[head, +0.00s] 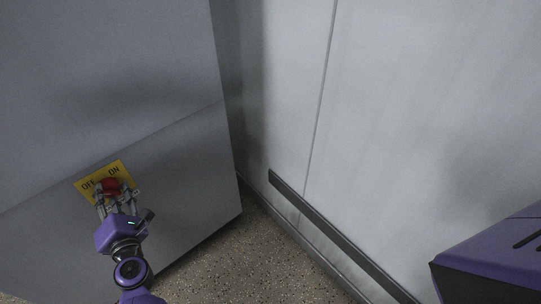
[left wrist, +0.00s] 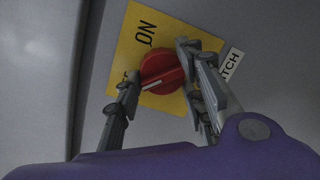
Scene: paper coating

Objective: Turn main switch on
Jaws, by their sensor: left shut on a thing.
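The main switch is a red round knob (head: 111,186) on a yellow plate (head: 95,190) marked OFF and ON, fixed to a grey cabinet face. In the left wrist view the red knob (left wrist: 163,72) sits in the middle of the yellow plate (left wrist: 172,28), with ON above it. A white line on the knob points to the lower left, towards the partly hidden OFF lettering. My left gripper (head: 115,190) is at the knob, and its fingers (left wrist: 160,82) stand on either side of it, shut on it. My right gripper is not in view.
The grey cabinet (head: 190,180) fills the left. A pale wall (head: 420,110) with a dark rail (head: 330,228) runs along the right. Speckled floor (head: 245,265) shows between them. In the left wrist view a white label (left wrist: 231,62) is partly covered by a finger.

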